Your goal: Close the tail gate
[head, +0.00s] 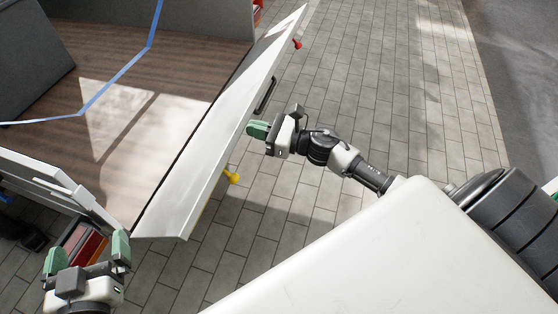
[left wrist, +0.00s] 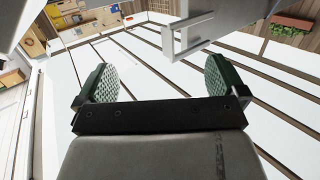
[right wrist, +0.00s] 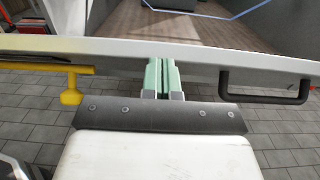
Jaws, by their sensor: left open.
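The tail gate (head: 205,150) is a long white panel hinged along the end of the wooden-floored truck bed (head: 130,60). It is folded down, sloping outward from the bed. It has a black handle (head: 265,95) on its outer side, also visible in the right wrist view (right wrist: 265,97). My right gripper (head: 257,130) is shut and empty at the outer side of the gate, between the handle and a yellow knob (head: 232,176). Its fingertips (right wrist: 162,70) meet the gate's underside or come very close. My left gripper (head: 88,252) is open and empty near the bed's near corner.
A white side panel (head: 50,178) and a red tail light (head: 92,248) are beside my left gripper. A red knob (head: 297,44) sits at the gate's far end. Blue tape (head: 125,70) crosses the bed. Paved floor (head: 375,60) is clear beyond the gate.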

